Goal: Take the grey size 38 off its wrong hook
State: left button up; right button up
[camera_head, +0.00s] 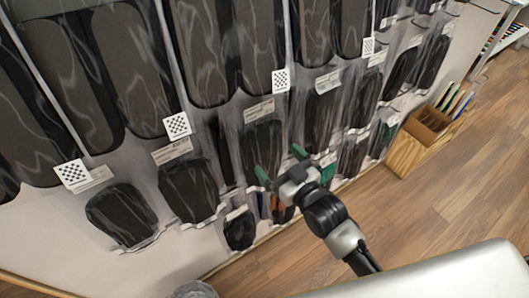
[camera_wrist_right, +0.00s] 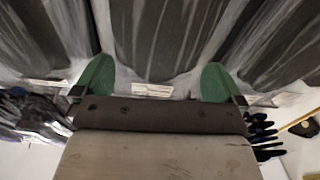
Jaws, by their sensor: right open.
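My right gripper (camera_head: 281,164) has green fingertips and is open, in front of the wall rack's lower rows. A dark grey pack (camera_head: 261,142) with a white label above it hangs just behind the gripper. In the right wrist view, the gripper (camera_wrist_right: 156,82) has its fingers spread wide, with a dark grey pack (camera_wrist_right: 152,38) in clear wrapping beyond and between them. Nothing is visibly held. The label prints are too small to read, so I cannot tell which pack is the size 38. The hooks are hard to make out. My left gripper is not in view.
Several wrapped dark packs hang close on both sides, such as one at lower left (camera_head: 188,190). Checkered marker tags (camera_head: 177,124) sit on the rack. A wooden box (camera_head: 408,153) stands on the floor at right. The wooden floor (camera_head: 430,205) is mostly clear.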

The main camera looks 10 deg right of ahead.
aim_at(267, 148)
jog(key=p+x, duration=0.1)
jog(key=x, duration=0.3)
jog(key=shift+w+a+r, duration=0.1)
jog(key=shift+w+a, duration=0.05)
jog(key=shift+w, duration=0.1)
jog(key=shift+s, duration=0.1)
jog(key=c, duration=0.7)
jog(key=shift+r, duration=0.1)
